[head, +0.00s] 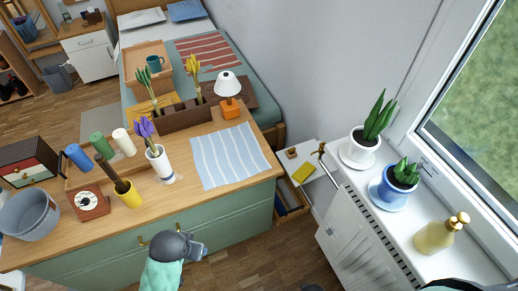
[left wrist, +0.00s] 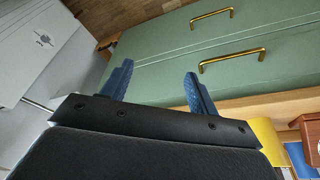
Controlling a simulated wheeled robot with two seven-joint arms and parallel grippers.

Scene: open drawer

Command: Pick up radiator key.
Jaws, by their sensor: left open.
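I cannot make out a radiator key for certain in either view. My left gripper (head: 201,250) is low in front of the green dresser (head: 222,224) in the head view. In the left wrist view the blue fingers of the left gripper (left wrist: 158,84) are apart with nothing between them, facing the green drawer fronts and their brass handles (left wrist: 232,60).
A small white stand (head: 312,183) with a yellow block (head: 303,173) is between dresser and radiator; a wooden compartment (head: 291,207) shows beside the dresser. Plants and a soap bottle (head: 441,234) line the sill. The dresser top is crowded at left; a striped cloth (head: 229,156) lies right.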

